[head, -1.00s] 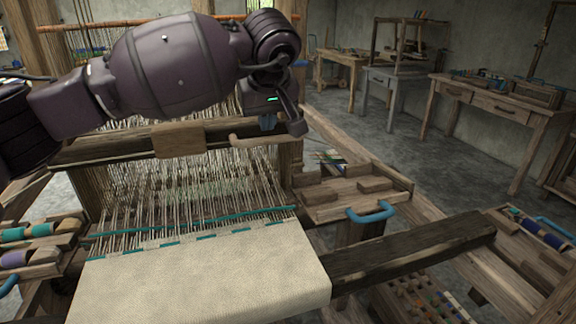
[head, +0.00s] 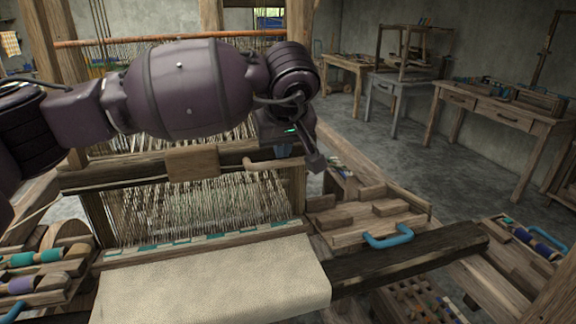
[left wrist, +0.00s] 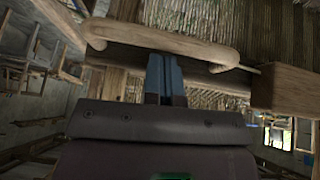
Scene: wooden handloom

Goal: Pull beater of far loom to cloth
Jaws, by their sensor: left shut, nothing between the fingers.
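The beater (head: 120,178) is a dark wooden bar across the loom, with a light wooden block (head: 193,162) and a curved wooden handle (head: 272,165) on it. Its lower part stands at or very near the edge of the cream cloth (head: 210,285), where teal weft shows. My left gripper (head: 283,152) is shut and empty, just behind the handle. In the left wrist view the blue fingers (left wrist: 165,78) point at the gap under the handle (left wrist: 160,38); whether they touch it I cannot tell. My right gripper is out of view.
A wooden tray with a blue handle (head: 388,238) sits right of the warp. A dark beam (head: 400,255) runs right from the cloth. Bobbin racks (head: 40,262) stand at left. Work tables (head: 490,108) line the back wall, with open floor before them.

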